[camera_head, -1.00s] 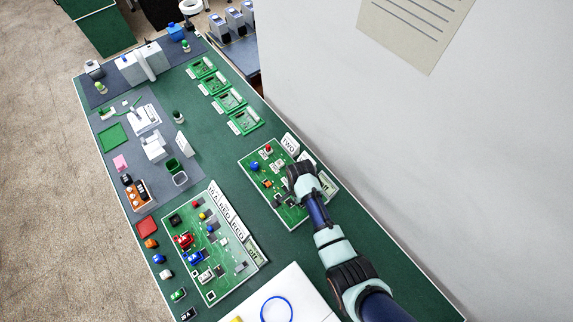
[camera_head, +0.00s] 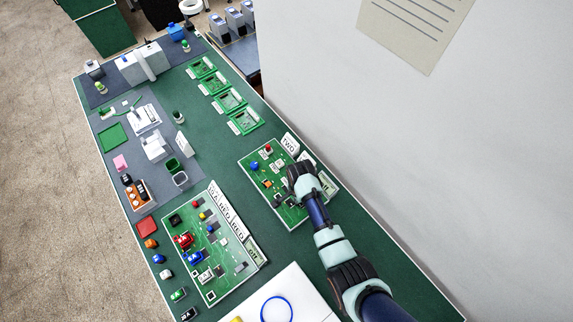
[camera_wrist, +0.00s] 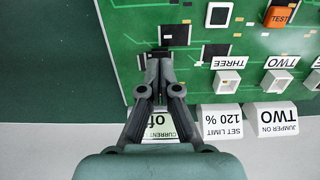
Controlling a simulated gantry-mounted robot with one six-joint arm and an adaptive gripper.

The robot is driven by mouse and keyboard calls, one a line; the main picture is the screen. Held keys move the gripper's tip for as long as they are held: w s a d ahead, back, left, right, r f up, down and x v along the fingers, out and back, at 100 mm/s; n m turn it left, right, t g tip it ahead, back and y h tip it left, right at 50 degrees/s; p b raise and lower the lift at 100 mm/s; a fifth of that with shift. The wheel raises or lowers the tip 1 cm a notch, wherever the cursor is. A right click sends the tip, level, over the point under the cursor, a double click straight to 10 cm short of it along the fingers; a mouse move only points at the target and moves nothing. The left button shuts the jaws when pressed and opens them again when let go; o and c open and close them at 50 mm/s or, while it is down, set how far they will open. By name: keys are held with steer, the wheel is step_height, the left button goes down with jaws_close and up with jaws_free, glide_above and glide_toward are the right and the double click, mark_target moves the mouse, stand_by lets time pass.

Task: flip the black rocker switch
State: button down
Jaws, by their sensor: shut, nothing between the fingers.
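The green circuit board (camera_head: 257,197) lies on the right part of the bench, and my gripper (camera_head: 293,190) is over its right side. In the wrist view my gripper (camera_wrist: 159,58) is shut and empty, its fingertips together at the board's surface. A dark part (camera_wrist: 142,61) shows at the fingertips, mostly covered by them; it may be the black rocker switch, but I cannot tell its position or whether the tips touch it. A black square part (camera_wrist: 175,36) lies just beyond the tips. A label reading CURRENT (camera_wrist: 160,128) is partly hidden behind the fingers.
White sockets labelled THREE (camera_wrist: 226,82) and TWO (camera_wrist: 278,84) stand beside the fingers, with an orange TEST button (camera_wrist: 280,16) farther off. A SET LIMIT sign (camera_wrist: 222,120) stands at the board's edge. Another populated board (camera_head: 207,275) lies to the left. A wall (camera_head: 400,130) rises at right.

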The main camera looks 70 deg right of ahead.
steer(key=shift+f+b, duration=0.9)
steer(key=shift+f, duration=0.3)
stand_by(0.5)
steer(key=shift+r, duration=0.15)
step_height(320, 180, up, 7)
steer(key=p, duration=0.7)
